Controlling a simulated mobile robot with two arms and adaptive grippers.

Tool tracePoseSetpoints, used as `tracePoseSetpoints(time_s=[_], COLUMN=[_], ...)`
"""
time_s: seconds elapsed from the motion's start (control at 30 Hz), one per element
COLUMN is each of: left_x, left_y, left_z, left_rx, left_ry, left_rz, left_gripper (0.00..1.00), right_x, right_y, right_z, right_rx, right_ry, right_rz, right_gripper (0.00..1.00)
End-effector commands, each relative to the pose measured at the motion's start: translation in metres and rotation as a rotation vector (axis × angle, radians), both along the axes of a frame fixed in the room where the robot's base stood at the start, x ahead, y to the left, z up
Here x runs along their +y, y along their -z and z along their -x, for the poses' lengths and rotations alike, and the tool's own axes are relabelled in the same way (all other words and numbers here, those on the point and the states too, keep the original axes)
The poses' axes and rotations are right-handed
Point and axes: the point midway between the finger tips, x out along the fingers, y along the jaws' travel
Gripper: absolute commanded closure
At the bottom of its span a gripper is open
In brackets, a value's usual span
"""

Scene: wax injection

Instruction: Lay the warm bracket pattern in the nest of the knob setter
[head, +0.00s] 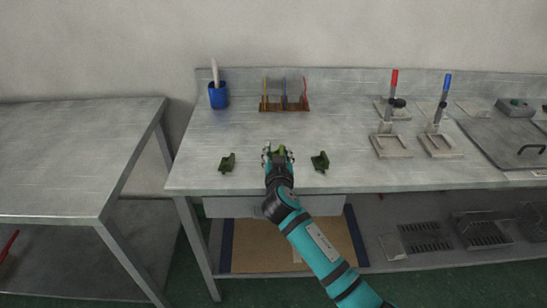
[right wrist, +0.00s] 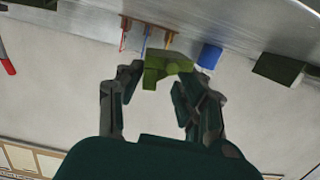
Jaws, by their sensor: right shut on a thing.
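My right gripper (head: 278,152) is above the front of the metal bench, shut on a green bracket pattern (head: 281,150). In the right wrist view the pattern (right wrist: 165,66) sits between the fingertips (right wrist: 163,88). Two more green patterns lie on the bench, one left of the gripper (head: 227,162) and one right of it (head: 320,161). To the right stand two lever fixtures with framed bases, one with a red handle (head: 391,146) and one with a blue handle (head: 440,147). I cannot tell which is the knob setter. My left gripper is not in view.
A blue cup (head: 219,97) with a pale stick and a small rack (head: 285,103) stand at the back of the bench. A grey plate with a black handle (head: 500,140) is at the far right. A separate table (head: 70,150) stands left.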

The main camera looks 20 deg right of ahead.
Motion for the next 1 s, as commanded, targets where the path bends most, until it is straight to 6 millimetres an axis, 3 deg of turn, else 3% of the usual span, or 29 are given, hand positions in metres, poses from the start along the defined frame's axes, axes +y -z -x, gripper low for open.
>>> tracePoseSetpoints(time_s=[0.2,0.4,0.77,0.8,0.93,1.0], left_x=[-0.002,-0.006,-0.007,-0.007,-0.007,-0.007], left_y=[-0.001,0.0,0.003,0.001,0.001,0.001], left_z=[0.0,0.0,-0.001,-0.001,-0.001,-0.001], left_rx=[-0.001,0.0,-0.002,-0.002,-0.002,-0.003], left_ry=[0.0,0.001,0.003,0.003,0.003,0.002], left_rz=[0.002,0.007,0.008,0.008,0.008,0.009], left_gripper=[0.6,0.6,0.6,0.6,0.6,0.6], right_x=[0.006,0.006,0.006,0.006,0.006,0.006], right_y=[0.001,0.032,0.036,0.035,0.035,0.035], right_z=[-0.023,-0.02,-0.02,-0.02,-0.02,-0.02], right_rx=[0.0,0.002,0.001,0.001,0.001,0.001], right_ry=[-0.001,0.0,-0.001,-0.001,-0.001,-0.001], right_rz=[0.001,0.0,-0.001,0.0,0.0,0.0], right_gripper=[0.88,0.88,0.88,0.58,0.41,0.4])
